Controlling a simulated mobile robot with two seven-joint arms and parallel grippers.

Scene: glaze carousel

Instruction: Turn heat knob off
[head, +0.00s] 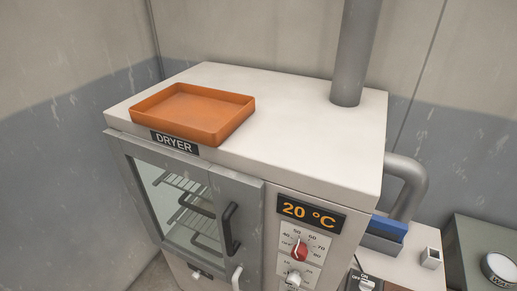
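The dryer (340,165) is a pale cabinet with a "DRYER" label on its front. On its control panel, a red knob (299,251) sits on a white dial with temperature numbers around it. The knob's light pointer line looks roughly upward, but the exact mark is too small to tell. Above it, an orange display (311,214) reads 20 °C. A white knob (295,277) is below, partly cut off with its dial by the lower frame edge. Neither of my grippers is in view.
An orange tray (222,133) lies on the dryer top. A grey pipe (353,60) rises from the top. The glass door (170,205) looks shut; its dark handle (229,230) sticks out left of the panel. A blue item (389,229) and a switch box (431,258) are at right.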

